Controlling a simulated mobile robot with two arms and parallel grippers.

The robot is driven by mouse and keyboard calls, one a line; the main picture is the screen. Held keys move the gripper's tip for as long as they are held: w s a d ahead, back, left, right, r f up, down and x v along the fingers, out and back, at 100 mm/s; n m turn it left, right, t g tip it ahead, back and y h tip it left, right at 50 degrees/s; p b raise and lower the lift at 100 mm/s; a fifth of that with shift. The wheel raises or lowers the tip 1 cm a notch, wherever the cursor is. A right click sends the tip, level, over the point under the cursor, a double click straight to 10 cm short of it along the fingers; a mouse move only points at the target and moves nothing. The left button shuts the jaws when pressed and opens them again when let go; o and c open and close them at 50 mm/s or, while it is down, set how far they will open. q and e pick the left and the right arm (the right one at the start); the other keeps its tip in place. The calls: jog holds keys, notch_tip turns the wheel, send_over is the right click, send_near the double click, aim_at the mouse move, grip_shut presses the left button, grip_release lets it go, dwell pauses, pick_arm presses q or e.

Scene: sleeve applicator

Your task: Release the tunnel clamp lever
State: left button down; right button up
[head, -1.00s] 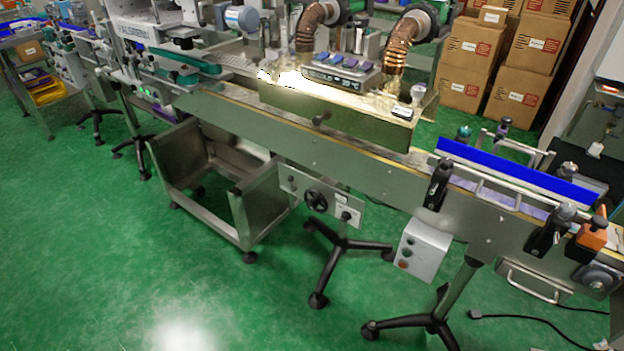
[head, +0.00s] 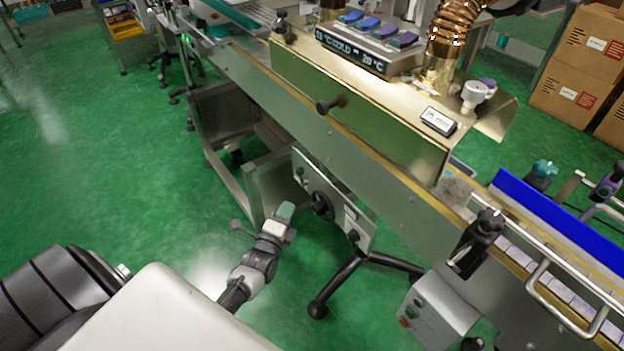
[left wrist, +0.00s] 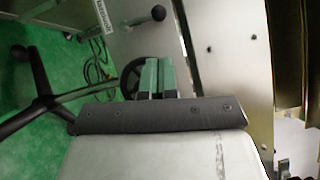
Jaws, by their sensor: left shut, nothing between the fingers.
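The brass-coloured tunnel (head: 370,120) sits on the conveyor. A short black knob lever (head: 323,107) sticks out of its front face. Below the conveyor, a steel plate (head: 336,193) carries a black handwheel (head: 322,204) and a small black-knobbed lever (head: 353,236). I cannot tell which lever is the tunnel clamp. My left gripper (head: 286,211) is shut and empty, left of the plate and below the tunnel in the head view. In the left wrist view its green fingers (left wrist: 157,65) lie together beside the handwheel (left wrist: 130,76), with a black-knobbed lever (left wrist: 158,13) beyond. My right gripper is out of view.
A grey control box (head: 437,312) hangs below the conveyor at the right. A black clamp (head: 478,238) and a metal rail handle (head: 565,300) stick out from the rail there. A stand's black legs (head: 330,285) rest on the floor. Green floor (head: 120,190) is open at the left.

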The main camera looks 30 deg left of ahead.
aim_at(301, 177)
pick_arm(q)
jog(key=shift+s, duration=0.15)
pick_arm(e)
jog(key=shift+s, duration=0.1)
pick_arm(q)
jog(key=shift+b+x, duration=0.95)
jog(key=shift+x, duration=4.1)
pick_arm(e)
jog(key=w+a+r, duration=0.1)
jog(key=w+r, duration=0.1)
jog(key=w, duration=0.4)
pick_arm(q)
jog(key=shift+r, duration=0.1)
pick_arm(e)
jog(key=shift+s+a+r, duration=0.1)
